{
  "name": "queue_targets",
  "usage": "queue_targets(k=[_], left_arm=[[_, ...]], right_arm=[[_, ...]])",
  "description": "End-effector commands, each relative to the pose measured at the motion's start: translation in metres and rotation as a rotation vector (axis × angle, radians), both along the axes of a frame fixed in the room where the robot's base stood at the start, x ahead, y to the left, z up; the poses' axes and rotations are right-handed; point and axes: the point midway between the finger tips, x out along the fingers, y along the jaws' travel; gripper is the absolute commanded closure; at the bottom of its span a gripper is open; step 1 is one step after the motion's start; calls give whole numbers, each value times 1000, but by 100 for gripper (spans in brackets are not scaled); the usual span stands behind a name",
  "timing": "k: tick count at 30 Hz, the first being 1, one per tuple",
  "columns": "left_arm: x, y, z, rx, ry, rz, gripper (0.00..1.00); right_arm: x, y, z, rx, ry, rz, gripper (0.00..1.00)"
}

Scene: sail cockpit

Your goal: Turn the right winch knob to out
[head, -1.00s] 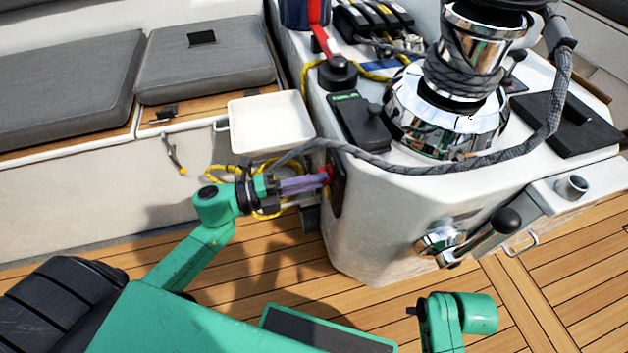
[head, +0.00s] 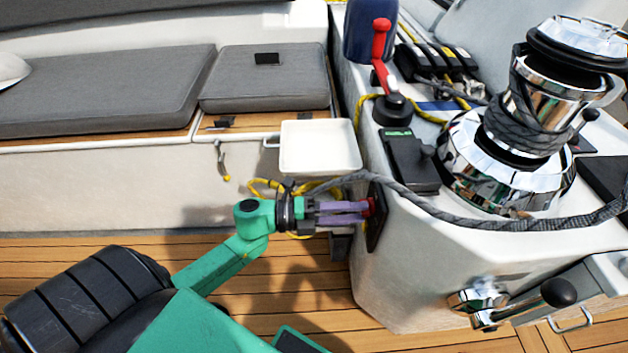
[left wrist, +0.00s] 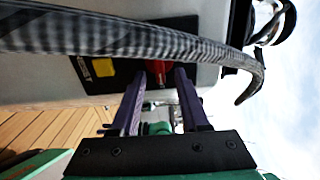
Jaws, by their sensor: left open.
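A red knob (head: 370,206) sits on a dark plate (head: 376,226) on the left side wall of the white console. I cannot read a mark that names it as the right winch knob. My left gripper (head: 364,212) is open, its two purple fingers pointing right at the red knob. In the left wrist view the red knob (left wrist: 157,70) shows between and just beyond the fingertips (left wrist: 160,76); I cannot tell whether they touch it. A yellow label (left wrist: 103,67) is on the plate there. My right gripper is not in view.
A grey rope (head: 440,211) runs from the chrome winch (head: 505,165) close above my left gripper. A black box (head: 411,162) with a green label, a red-handled lever (head: 380,50) and a white tray (head: 320,147) are near. A winch handle (head: 520,305) is at lower right.

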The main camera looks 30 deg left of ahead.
Motion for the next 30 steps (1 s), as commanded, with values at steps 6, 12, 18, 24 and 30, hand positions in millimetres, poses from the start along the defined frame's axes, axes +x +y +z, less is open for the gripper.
queue_targets(k=[6,12,18,24,30], left_arm=[[-15,22,-1,2,4,1,55],[-44,69,0,3,6,2,55],[-70,111,-1,3,4,2,55],[-78,123,0,1,0,0,55],[-78,123,0,2,0,0,55]], right_arm=[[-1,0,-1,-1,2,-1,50],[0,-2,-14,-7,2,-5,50],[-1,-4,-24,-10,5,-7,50],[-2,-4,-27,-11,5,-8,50],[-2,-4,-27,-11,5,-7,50]])
